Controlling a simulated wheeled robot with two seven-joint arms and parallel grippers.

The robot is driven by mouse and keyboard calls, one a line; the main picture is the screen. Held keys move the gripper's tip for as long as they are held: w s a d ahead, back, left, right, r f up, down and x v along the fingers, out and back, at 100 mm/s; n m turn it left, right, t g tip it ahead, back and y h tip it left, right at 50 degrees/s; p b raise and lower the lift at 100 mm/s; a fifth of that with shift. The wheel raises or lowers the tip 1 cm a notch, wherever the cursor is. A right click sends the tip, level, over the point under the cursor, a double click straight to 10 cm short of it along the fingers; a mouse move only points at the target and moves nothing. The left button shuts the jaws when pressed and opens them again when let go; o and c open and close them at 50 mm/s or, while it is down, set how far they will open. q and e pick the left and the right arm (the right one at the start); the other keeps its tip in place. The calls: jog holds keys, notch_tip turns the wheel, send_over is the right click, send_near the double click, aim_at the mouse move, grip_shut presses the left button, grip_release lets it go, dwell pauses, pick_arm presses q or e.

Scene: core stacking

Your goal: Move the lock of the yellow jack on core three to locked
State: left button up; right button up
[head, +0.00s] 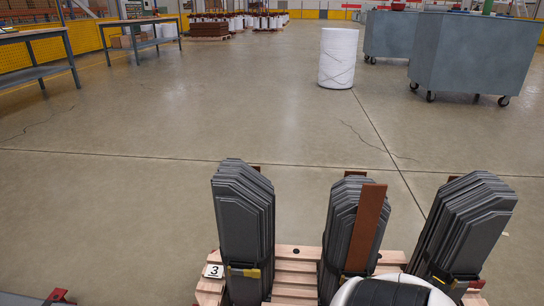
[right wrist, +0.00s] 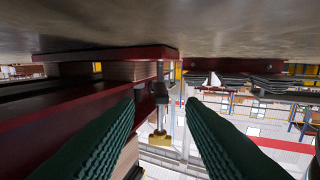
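In the head view, a core of dark stacked sheets (head: 243,215) stands at the left of the pallet, beside a label marked 3 (head: 214,271). A small yellow part (head: 252,273) sits low on its front, too small to read its lock. In the right wrist view, a yellow jack part (right wrist: 160,140) on a thin metal rod hangs from a dark block between dark red beams. I cannot tell which core this belongs to. My right gripper (right wrist: 162,101) is open, its green fingers either side of the rod with gaps. My left gripper is not in view.
Two more stacks of dark sheets (head: 345,235) stand on the wooden pallet (head: 290,270), with another yellow part (head: 460,284) on the right one. A brown bar leans on the middle stack. A white drum (head: 337,58) and grey carts (head: 470,60) stand behind. Open floor lies between.

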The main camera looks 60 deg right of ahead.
jog(key=shift+s+d, duration=0.15)
jog(key=shift+s, duration=1.35)
